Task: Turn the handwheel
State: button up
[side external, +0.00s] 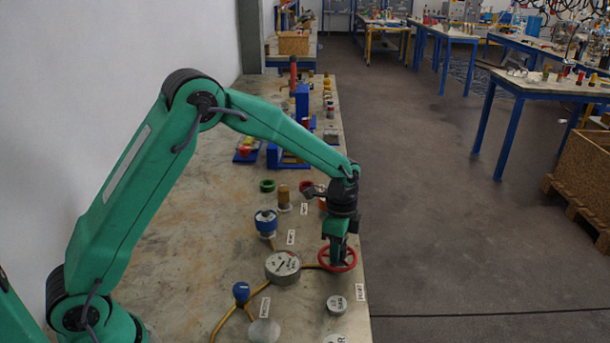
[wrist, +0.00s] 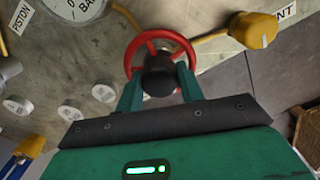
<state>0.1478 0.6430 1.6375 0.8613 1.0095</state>
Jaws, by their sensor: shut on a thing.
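The red handwheel (side external: 351,262) lies near the right edge of the bench, beside the round pressure gauge (side external: 283,267). In the wrist view the red handwheel (wrist: 187,47) shows its rim and spokes around a dark hub (wrist: 160,75). My gripper (side external: 338,258) points down over the wheel. In the wrist view the green fingers of my gripper (wrist: 160,90) sit on either side of the hub and are shut on the handwheel. The near part of the wheel is partly hidden behind the fingers.
A blue-topped valve (side external: 265,222) and a blue knob (side external: 241,292) stand left of the wheel. Round grey caps (side external: 336,305) and yellow hoses (side external: 224,320) lie near the front. A yellow knob (wrist: 253,30) is close right of the wheel in the wrist view. The bench edge is close by.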

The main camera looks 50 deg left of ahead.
jog(key=m, duration=0.4)
jog(key=shift+m, duration=0.3)
dwell(0.4)
jog(key=o, duration=1)
jog(key=shift+r, duration=0.1)
notch_tip(320, 180, up, 7)
jog(key=shift+r, duration=0.35)
jog(key=shift+r, duration=0.1)
